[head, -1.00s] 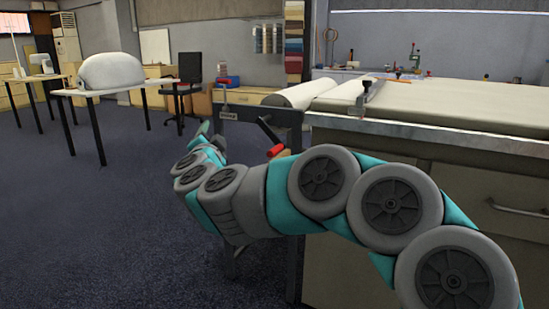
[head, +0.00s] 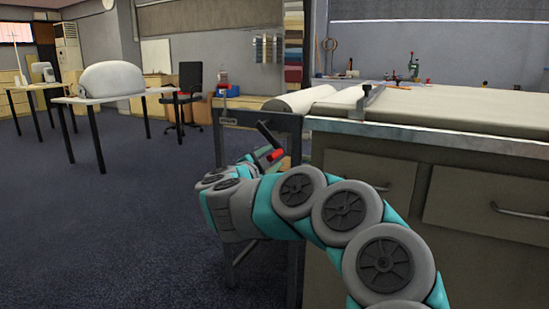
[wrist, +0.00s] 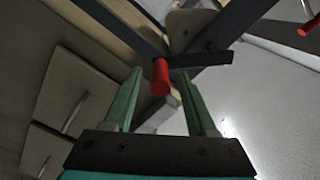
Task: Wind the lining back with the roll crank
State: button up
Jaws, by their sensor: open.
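The roll crank has a dark arm (head: 269,133) and a red handle (head: 276,155), on the dark frame at the table's end. A pale roll of lining (head: 290,102) lies above it at the table edge. In the wrist view the red handle (wrist: 160,80) shows between the two green fingertips, with the dark crank arm (wrist: 200,60) running right from it. My gripper (wrist: 161,76) is open, and I cannot tell whether the fingers touch the handle. In the head view my wrist largely hides the fingers beside the handle.
The long table (head: 440,105) with drawers below stands to the right. A metal bar clamp (head: 366,100) sits across the cloth. A second red-ended piece (wrist: 310,25) shows at the wrist view's top right. Open floor (head: 110,220) lies left.

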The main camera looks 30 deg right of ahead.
jog(key=shift+x, duration=1.15)
grip_shut()
dwell(0.5)
